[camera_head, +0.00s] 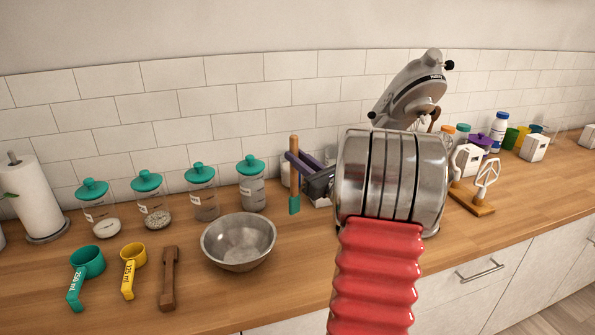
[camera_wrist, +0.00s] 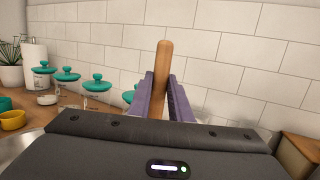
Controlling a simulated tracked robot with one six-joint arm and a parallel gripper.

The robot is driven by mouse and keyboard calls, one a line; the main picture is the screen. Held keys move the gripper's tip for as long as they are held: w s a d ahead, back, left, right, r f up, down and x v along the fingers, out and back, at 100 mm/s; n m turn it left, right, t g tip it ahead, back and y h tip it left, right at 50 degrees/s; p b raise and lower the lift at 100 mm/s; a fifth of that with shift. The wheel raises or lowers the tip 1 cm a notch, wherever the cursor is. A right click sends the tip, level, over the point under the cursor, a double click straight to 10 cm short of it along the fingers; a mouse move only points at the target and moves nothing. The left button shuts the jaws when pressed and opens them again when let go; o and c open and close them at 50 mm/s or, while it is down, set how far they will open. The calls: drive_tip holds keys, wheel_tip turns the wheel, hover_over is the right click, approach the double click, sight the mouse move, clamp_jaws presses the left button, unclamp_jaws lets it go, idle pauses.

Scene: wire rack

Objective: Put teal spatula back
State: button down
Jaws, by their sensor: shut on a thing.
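The teal spatula (camera_head: 294,204) has a wooden handle and a small teal head. It hangs upright, head down, in front of the tiled wall in the head view. My gripper (camera_head: 292,165) has purple fingers and is shut on the wooden handle. In the wrist view the handle (camera_wrist: 163,65) stands up between the two purple fingers; the teal head is hidden there. The head appears just above the counter, but I cannot tell whether it touches. No wire rack or holder for the spatula is clearly seen; my arm hides part of the counter.
A metal bowl (camera_head: 238,240) sits left of the spatula, with teal-lidded jars (camera_head: 252,187) behind. Measuring cups (camera_head: 87,262) and a brown wooden piece (camera_head: 168,278) lie at front left.

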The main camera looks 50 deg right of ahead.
drive_tip(key=shift+f, duration=2.3)
drive_tip(key=c, duration=1.6)
unclamp_jaws()
drive_tip(key=v, duration=0.8)
drive_tip(key=r+v, duration=0.1)
drive_tip(key=v, duration=0.3)
